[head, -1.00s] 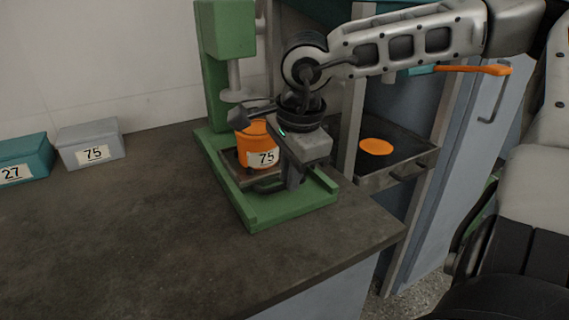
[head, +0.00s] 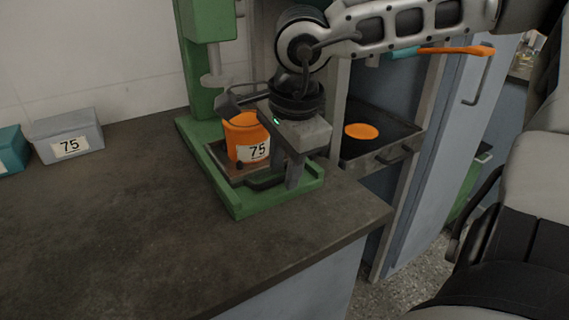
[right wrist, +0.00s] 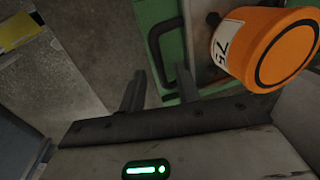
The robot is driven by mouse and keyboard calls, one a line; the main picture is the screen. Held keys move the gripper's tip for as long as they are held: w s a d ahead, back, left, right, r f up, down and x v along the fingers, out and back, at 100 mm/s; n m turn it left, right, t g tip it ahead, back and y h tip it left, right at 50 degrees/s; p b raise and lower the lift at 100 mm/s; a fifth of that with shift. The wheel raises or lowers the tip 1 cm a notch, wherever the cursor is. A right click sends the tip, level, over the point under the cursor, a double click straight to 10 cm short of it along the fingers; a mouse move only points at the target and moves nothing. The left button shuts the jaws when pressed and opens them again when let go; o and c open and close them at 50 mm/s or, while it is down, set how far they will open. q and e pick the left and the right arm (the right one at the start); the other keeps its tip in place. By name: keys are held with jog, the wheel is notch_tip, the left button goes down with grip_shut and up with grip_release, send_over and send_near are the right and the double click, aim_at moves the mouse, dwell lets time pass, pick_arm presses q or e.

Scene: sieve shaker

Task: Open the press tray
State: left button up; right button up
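The green press (head: 207,95) stands on the bench. Its low metal tray (head: 222,157) sits in the base and holds an orange pot (head: 240,140) labelled 75. The tray's dark handle (head: 265,183) is at the front, partly hidden by my gripper. My right gripper (head: 284,180) points down at the tray's front, with its fingers apart and nothing held. In the right wrist view, the black looped handle (right wrist: 154,48) lies just beyond the two spread fingertips (right wrist: 160,70), and the orange pot (right wrist: 268,45) is at the right. My left gripper is not in view.
A grey box (head: 68,135) labelled 75 and a teal box (head: 12,150) stand at the left by the wall. A dark drawer (head: 385,150) with an orange disc-like top (head: 361,131) is open at the right. The bench's front left is clear.

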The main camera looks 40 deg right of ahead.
pick_arm(q)
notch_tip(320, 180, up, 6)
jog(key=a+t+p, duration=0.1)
jog(key=p, duration=0.2)
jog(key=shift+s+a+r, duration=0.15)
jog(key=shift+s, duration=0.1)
pick_arm(e)
jog(key=s+r, duration=0.3)
jog(key=r, duration=1.2)
jog(key=shift+a+r, duration=0.15)
jog(key=shift+a, duration=0.2)
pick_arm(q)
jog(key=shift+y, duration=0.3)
pick_arm(e)
jog(key=shift+r, duration=0.1)
